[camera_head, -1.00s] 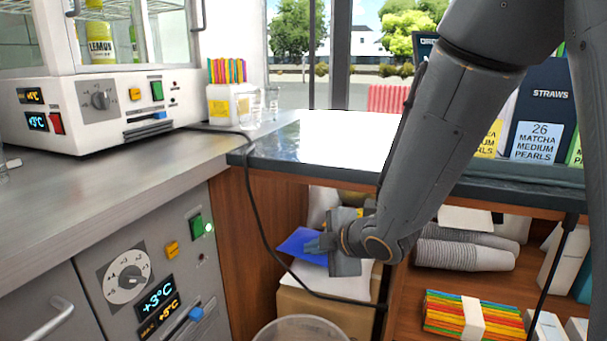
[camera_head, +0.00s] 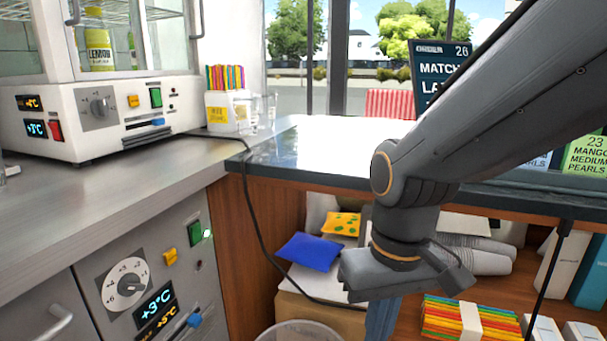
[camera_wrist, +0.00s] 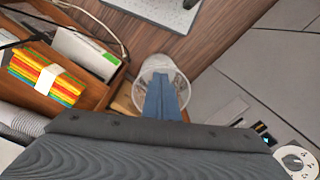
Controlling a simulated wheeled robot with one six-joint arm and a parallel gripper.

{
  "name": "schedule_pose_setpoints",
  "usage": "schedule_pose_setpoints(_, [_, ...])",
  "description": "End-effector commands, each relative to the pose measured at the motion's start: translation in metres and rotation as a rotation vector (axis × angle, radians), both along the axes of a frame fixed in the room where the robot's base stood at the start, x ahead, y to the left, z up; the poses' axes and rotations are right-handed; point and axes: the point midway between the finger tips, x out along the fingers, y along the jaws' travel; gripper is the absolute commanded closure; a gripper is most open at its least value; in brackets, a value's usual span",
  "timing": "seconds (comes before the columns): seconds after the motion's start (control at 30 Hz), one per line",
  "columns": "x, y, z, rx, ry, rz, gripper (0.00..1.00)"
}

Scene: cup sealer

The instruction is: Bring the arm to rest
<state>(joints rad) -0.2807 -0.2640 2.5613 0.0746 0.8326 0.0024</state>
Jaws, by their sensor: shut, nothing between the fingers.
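My gripper (camera_head: 382,318) hangs in front of the open shelf under the counter, fingers pointing down. In the wrist view the fingers (camera_wrist: 161,97) are together, with nothing between them. They show in front of a round bin (camera_wrist: 160,68) on the floor. In the head view my arm comes in from the upper right and bends down at the wrist. The fingertips are cut off by the lower edge of the head view.
A blue packet (camera_head: 310,251) and a yellow one (camera_head: 341,223) lie on the shelf left of my gripper. The bin (camera_head: 302,332) stands below. A bundle of coloured straws (camera_head: 470,318) lies at right. The dark counter (camera_head: 330,170) overhangs the shelf. A black cable (camera_head: 255,215) hangs at its corner.

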Motion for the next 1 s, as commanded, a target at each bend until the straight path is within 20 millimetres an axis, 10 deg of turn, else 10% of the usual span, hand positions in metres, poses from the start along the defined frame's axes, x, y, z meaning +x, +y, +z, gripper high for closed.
schedule_pose_setpoints(1.0, [-0.001, -0.086, 0.091, -0.052, 0.004, -0.234, 1.00])
